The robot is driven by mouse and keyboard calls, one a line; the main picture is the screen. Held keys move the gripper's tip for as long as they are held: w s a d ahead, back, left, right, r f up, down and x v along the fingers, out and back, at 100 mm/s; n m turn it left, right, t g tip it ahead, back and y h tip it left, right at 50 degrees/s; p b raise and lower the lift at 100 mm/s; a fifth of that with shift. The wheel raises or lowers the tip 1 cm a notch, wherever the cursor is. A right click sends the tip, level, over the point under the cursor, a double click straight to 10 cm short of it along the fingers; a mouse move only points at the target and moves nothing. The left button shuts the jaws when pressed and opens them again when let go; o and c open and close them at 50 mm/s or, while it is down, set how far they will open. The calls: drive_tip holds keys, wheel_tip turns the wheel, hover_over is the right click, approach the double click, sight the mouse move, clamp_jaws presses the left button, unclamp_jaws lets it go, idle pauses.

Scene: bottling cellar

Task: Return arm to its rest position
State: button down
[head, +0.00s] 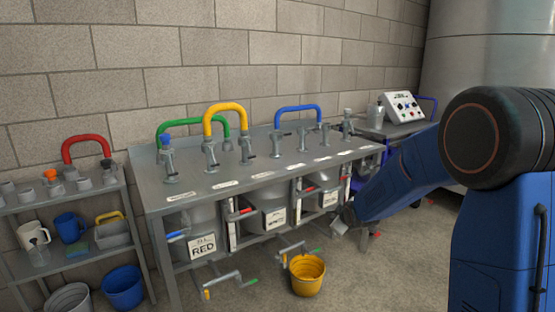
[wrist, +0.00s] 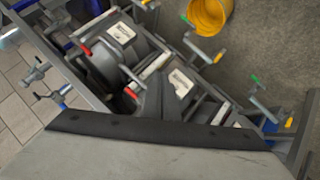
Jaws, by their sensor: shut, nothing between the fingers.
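My arm reaches in from the right of the head view, with its blue forearm slanting down and left. My gripper (head: 340,222) is at its end, low at the front right of the grey bench (head: 165,205). It is shut and empty, small in this view and apart from the yellow bucket (head: 307,276). In the wrist view a broad grey surface with a dark edge fills the bottom. The bench front with its labelled tanks lies beyond it, tilted, and the yellow bucket (wrist: 210,14) is at the top.
Coloured hoses, including a yellow one (head: 226,108), arch over the bench. A shelf (head: 20,260) with mugs and fittings stands at the left, with a blue bucket (head: 122,288). Crank handles (head: 222,281) stick out below the bench. Open floor (head: 400,275) lies at the front right.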

drive_tip(key=s+d+r+m+g, duration=0.15)
drive_tip(key=s+r, duration=0.25)
drive_tip(key=s, duration=0.5)
drive_tip(key=s+d+r+m+g+h, duration=0.1)
drive_tip(key=s+d+r+m, duration=0.15)
drive_tip(key=s, duration=0.55)
drive_tip(key=s+d+r+m+g, duration=0.15)
drive_tip(key=s+r, duration=0.25)
drive_tip(key=s, duration=0.5)
drive_tip(key=s+d+m+g, duration=0.1)
drive_tip(key=s+m, duration=0.4)
drive_tip(key=s, duration=2)
drive_tip(key=shift+s+d+f+g, duration=0.15)
drive_tip(key=shift+s+f+g, duration=0.05)
drive_tip(key=shift+f+g, duration=0.3)
